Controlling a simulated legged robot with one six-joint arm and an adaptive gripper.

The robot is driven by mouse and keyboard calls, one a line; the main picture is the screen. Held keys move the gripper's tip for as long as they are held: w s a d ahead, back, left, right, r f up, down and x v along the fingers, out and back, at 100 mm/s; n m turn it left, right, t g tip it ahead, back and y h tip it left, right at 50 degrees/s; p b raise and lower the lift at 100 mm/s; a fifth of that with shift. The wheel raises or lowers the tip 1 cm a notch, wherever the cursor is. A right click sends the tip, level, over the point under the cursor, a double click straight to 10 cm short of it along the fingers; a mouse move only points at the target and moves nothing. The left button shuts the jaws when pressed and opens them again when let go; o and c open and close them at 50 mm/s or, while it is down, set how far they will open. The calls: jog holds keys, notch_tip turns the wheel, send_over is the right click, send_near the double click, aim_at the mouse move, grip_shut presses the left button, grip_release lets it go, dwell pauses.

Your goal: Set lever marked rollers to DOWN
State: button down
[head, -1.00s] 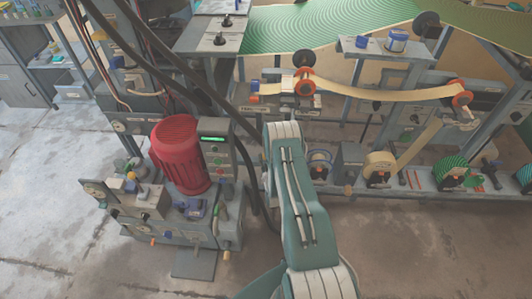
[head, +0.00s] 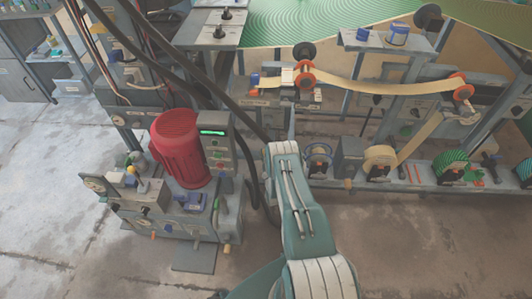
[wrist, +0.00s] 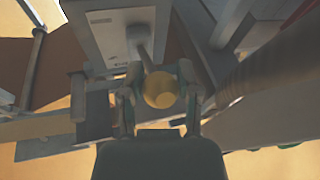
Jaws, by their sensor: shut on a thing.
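In the wrist view a lever with a round yellow knob (wrist: 160,90) and a short grey stem stands out from a pale plate (wrist: 105,32). The marks on the plate are too blurred to read, so I cannot confirm the rollers label or tell which setting the lever is at. My gripper (wrist: 158,98) has a finger on each side of the knob and is shut on it. In the head view my gripper and this lever are not visible; my forearm covers part of the machine's near side.
A red motor (head: 180,150) and a control box (head: 216,150) with a green display stand left of my arm. Cables hang across the upper left. Rollers and a tan web (head: 385,88) run at the right. Bare floor (head: 420,255) lies at the lower right.

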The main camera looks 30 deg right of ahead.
jog(key=shift+r, duration=0.15)
jog(key=shift+c, duration=1.6)
grip_release()
jog(key=v, duration=1.2)
